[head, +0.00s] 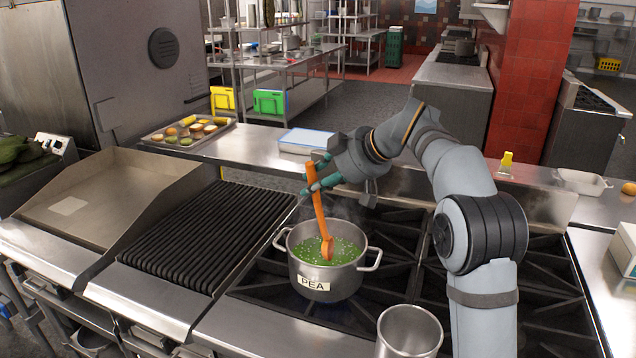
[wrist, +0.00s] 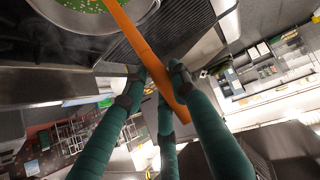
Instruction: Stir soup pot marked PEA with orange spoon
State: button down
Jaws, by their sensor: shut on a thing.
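A steel pot (head: 312,278) with two side handles and a label reading PEA stands on the stove's burner grate. It holds green soup (head: 340,250) with lighter bits on top; part of the soup also shows in the wrist view (wrist: 88,5). My gripper (head: 318,182) is above the pot with its green fingers shut on the orange spoon (head: 317,205). The spoon hangs nearly upright, its bowl end at the soup inside the pot; how deep it dips is hard to tell. In the wrist view the spoon (wrist: 145,52) runs between the fingers (wrist: 165,80).
An empty steel container (head: 408,335) stands at the front, right of the pot. A ribbed grill (head: 195,235) lies left of the burners. A food tray (head: 188,133) and a white-blue box (head: 305,141) sit on the back counter. A white dish (head: 583,182) is at right.

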notch_tip(320, 180, up, 10)
jog(key=p, duration=0.9)
jog(key=shift+r, duration=0.2)
dwell(0.7)
